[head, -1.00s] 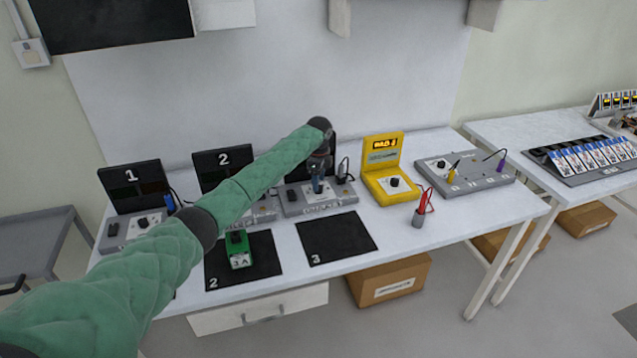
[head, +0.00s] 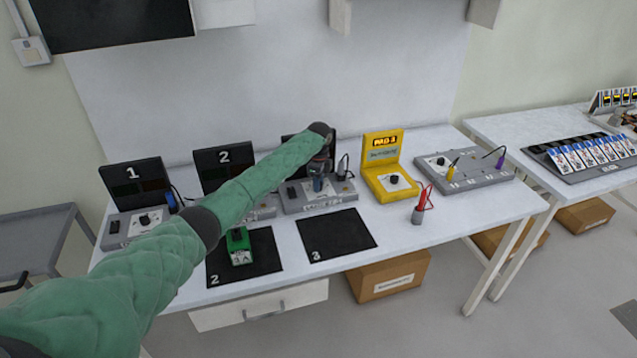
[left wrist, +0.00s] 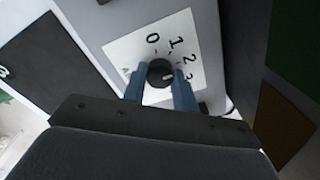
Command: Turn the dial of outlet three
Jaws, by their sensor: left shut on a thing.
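Outlet three (head: 335,203) is the grey box at the back of the table, behind mat 3; its upright dark panel is mostly hidden by my left arm. Its dial (left wrist: 160,73) is a black round knob on a white plate marked 0, 1, 2, 3 in the left wrist view. My left gripper (left wrist: 161,82) has its blue fingers on either side of the knob, shut on it. In the head view the left gripper (head: 318,184) points down onto the outlet. A pale mark on the knob faces roughly toward the 2 and 3 side. My right gripper is not in view.
Outlets one (head: 130,222) and two (head: 262,208) stand to the left. A green device (head: 238,246) sits on mat 2 (head: 268,262); mat 3 (head: 345,240) is bare. A yellow tester (head: 391,187), red probes (head: 422,199) and a grey box (head: 470,175) are right.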

